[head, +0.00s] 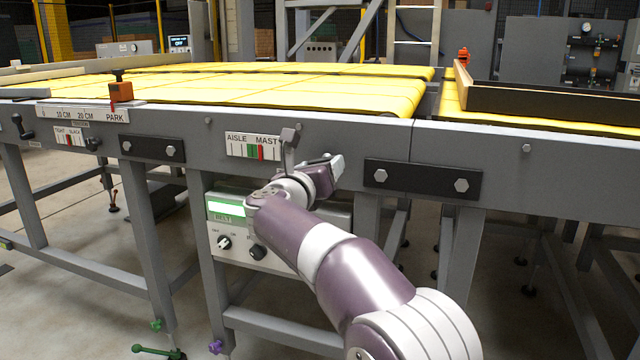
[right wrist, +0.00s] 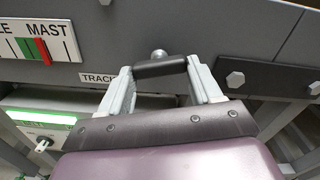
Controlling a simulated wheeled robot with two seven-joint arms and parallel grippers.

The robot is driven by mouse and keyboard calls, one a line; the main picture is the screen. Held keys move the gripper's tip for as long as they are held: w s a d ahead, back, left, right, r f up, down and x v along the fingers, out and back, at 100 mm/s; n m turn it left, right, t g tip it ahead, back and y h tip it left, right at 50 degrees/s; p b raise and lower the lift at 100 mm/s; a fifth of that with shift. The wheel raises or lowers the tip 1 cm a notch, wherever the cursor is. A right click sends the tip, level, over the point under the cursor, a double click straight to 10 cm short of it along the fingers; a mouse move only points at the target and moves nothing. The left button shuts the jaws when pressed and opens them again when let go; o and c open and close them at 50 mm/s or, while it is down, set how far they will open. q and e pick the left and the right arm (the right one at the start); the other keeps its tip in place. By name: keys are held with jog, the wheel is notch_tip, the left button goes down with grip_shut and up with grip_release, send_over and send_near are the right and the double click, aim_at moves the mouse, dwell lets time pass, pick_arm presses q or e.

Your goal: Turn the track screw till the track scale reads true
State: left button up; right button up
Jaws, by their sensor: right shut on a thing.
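The track scale (head: 253,147) is a white plate marked AISLE and MAST on the grey frame beam. It also shows in the right wrist view (right wrist: 38,40). Its red mark stands at the right, MAST side of the green band. The track screw's dark bar handle (right wrist: 160,70), with a silver knob behind it, is below and right of the scale, by a TRACK label (right wrist: 97,78). My right gripper (head: 332,163) is shut on this bar, one finger at each end in the wrist view (right wrist: 160,80). In the head view the gripper mostly hides the handle. My left gripper is out of view.
A control box (head: 228,212) with a green display and knobs sits under the beam. Black bolted plates (head: 420,180) flank the area. A second scale, TIGHT and SLACK (head: 69,136), and a crank (head: 22,127) are at left.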

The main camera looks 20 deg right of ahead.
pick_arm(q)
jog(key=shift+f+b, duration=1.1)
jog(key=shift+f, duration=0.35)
pick_arm(e)
jog(key=shift+w+f+m, duration=0.1)
jog(key=shift+f+m, duration=0.15)
jog(key=shift+m, duration=1.15)
jog(key=shift+r, duration=0.1)
jog(key=o, duration=1.1)
jog(key=shift+c, duration=0.2)
jog(key=shift+r, duration=0.1)
pick_arm(q)
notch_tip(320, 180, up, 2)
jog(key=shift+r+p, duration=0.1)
jog(key=shift+p, duration=1)
pick_arm(e)
jog(key=v, duration=1.2)
jog(key=shift+s+a, duration=0.25)
jog(key=shift+s, duration=0.05)
